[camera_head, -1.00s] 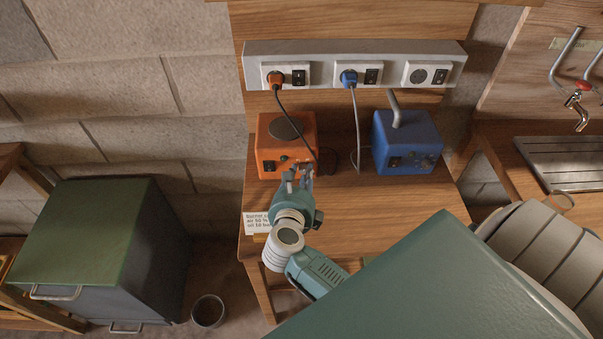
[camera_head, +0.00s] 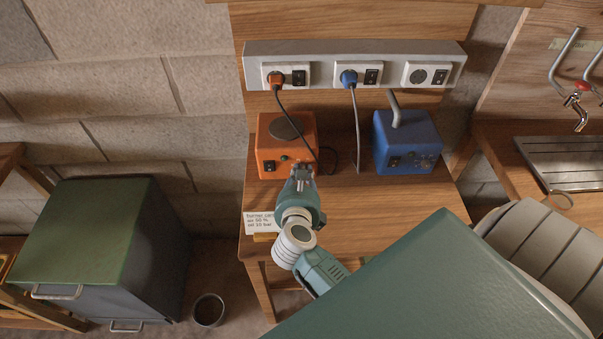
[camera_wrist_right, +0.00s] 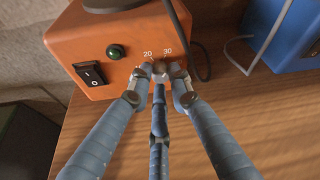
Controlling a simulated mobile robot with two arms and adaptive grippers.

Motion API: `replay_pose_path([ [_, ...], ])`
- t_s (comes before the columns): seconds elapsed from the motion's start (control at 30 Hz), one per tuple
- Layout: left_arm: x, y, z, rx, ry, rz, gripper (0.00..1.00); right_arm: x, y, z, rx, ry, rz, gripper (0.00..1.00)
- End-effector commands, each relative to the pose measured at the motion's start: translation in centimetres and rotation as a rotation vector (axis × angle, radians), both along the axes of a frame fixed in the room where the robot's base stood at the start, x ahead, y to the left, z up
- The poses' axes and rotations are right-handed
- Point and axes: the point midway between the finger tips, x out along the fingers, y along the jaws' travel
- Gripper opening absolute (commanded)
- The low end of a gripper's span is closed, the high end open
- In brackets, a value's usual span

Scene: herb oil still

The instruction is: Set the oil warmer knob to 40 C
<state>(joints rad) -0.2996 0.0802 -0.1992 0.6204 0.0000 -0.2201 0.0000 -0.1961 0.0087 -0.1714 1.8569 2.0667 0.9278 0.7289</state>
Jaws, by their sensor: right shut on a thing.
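The orange box (camera_head: 272,149), with a dark round plate on top, stands on the wooden table; it looks like the oil warmer. Its front also shows in the right wrist view (camera_wrist_right: 97,62). My right gripper (camera_head: 302,169) reaches its lower right front. In the right wrist view my right gripper (camera_wrist_right: 160,78) has its fingers shut around the small knob (camera_wrist_right: 159,66). The printed numbers 20 and 30 show above the knob. The fingers cover other marks, and the knob's pointer cannot be made out. My left gripper is not in view.
A black rocker switch (camera_wrist_right: 92,74) and a green lamp (camera_wrist_right: 116,51) sit left of the knob. A blue box (camera_head: 408,143) stands to the right. A power strip (camera_head: 440,72) is behind. A paper card (camera_head: 257,222) lies at the table's left edge.

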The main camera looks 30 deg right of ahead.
Motion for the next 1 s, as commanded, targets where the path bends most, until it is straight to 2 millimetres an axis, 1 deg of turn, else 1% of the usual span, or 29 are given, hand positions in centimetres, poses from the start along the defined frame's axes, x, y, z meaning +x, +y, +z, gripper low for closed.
replay_pose_path([
  [0.1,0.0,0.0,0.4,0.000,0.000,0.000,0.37,-0.1,-0.3,0.3,0.090,-0.058,-0.004,0.00],
  [0.6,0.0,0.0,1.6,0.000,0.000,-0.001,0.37,-0.3,-0.7,0.3,0.478,-0.298,-0.002,0.00],
  [0.8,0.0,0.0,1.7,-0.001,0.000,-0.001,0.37,-0.4,-0.8,0.2,0.592,-0.368,-0.002,0.00],
  [1.0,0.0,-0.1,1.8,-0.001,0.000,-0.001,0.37,-0.4,-0.9,0.1,0.669,-0.415,-0.002,0.00],
])
